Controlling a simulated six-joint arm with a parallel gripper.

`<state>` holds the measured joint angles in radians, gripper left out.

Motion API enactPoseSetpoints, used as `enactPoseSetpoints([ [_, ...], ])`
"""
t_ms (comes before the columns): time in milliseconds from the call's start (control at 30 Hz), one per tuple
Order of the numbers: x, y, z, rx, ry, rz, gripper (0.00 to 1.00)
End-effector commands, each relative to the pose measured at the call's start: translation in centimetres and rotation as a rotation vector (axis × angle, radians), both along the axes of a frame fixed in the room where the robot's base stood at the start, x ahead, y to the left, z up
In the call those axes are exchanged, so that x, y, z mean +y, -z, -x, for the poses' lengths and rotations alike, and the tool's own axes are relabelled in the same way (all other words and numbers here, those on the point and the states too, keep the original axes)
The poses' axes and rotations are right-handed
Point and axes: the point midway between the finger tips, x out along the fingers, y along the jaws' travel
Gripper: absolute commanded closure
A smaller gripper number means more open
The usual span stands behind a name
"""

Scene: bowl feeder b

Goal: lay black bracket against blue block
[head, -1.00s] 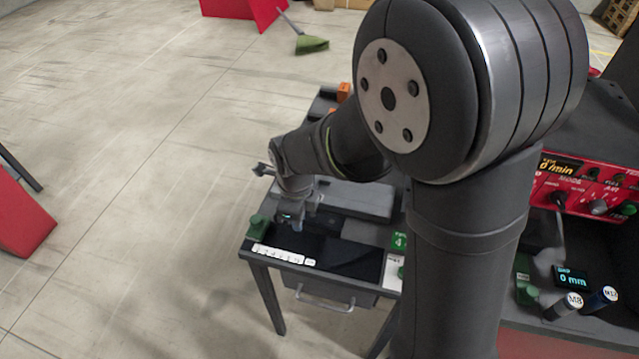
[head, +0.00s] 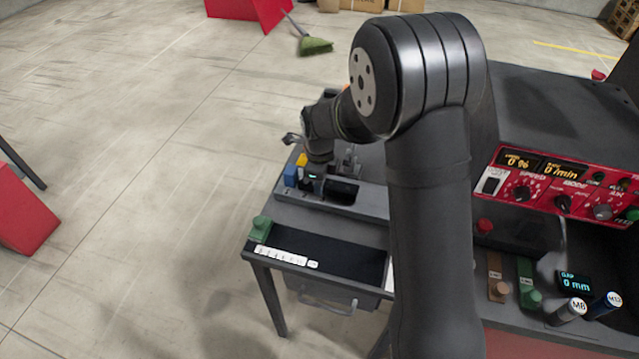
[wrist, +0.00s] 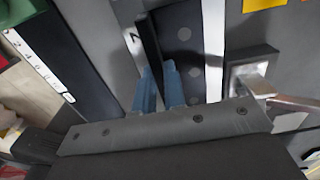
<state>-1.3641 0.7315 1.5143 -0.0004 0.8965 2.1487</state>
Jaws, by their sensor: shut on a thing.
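My gripper (head: 312,185) is low over the grey fixture plate at the back of the small table. In the wrist view its two blue fingertips (wrist: 159,82) are shut on the black bracket (wrist: 149,40), a narrow dark piece that extends beyond them. The bracket's lower part is hidden by the fingers. The blue block (head: 291,174) stands on the plate just left of my gripper in the head view. I cannot tell whether the bracket touches it.
A yellow block (head: 301,159) stands behind the blue block. A metal fitting (wrist: 247,78) is right of the fingers. A red control panel (head: 560,185) stands at the right.

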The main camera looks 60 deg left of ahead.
Motion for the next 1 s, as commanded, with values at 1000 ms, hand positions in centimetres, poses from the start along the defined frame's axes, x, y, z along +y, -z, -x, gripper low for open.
enactPoseSetpoints([
  [1000,0.1,-1.0,0.0,-0.001,0.000,-0.005,0.68],
])
